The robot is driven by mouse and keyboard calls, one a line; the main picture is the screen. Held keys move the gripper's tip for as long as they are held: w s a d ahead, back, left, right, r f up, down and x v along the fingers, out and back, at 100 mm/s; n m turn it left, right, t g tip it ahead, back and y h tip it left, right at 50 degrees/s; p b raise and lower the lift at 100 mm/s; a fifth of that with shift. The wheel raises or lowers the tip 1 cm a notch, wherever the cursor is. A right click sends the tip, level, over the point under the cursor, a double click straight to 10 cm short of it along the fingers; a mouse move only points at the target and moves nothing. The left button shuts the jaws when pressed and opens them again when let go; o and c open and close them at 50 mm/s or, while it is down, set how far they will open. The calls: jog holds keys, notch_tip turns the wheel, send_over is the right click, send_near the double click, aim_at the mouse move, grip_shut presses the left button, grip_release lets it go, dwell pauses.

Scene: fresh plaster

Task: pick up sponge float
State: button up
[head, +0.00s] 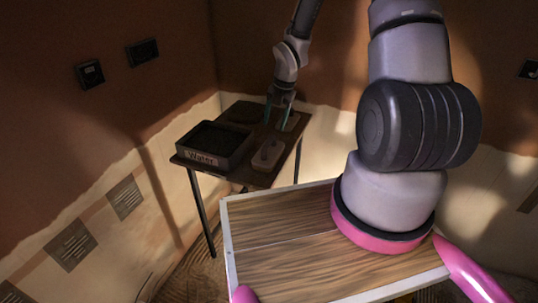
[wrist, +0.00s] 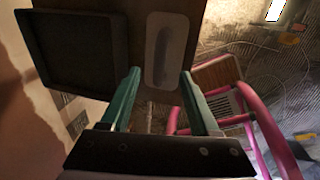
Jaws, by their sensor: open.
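On the small dark table (head: 262,176) a pale rectangular float with a raised grip (head: 269,155) lies near the front right corner. Another pale flat piece (head: 291,122) lies at the back right, partly hidden by my gripper; I cannot tell which is the sponge float. My gripper (head: 279,121) points down over the back right of the table, its green fingers apart and empty. In the wrist view, one pale float with a long grip (wrist: 166,50) lies just beyond my open fingertips (wrist: 160,73), roughly in line with the gap.
A black tray labelled "Water" (head: 203,158) takes up the table's left front, and its rim shows in the wrist view (wrist: 80,85). A dark item (head: 240,112) lies at the back. Walls stand close behind and left of the table.

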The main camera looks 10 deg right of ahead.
aim_at(270, 138)
jog(key=f, duration=0.3)
jog(key=a+f, duration=0.1)
jog(key=f, duration=0.2)
jog(key=w+f, duration=0.1)
jog(key=f, duration=0.2)
jog(key=shift+a, duration=0.25)
jog(key=shift+r, duration=0.1)
grip_shut()
dwell(0.9)
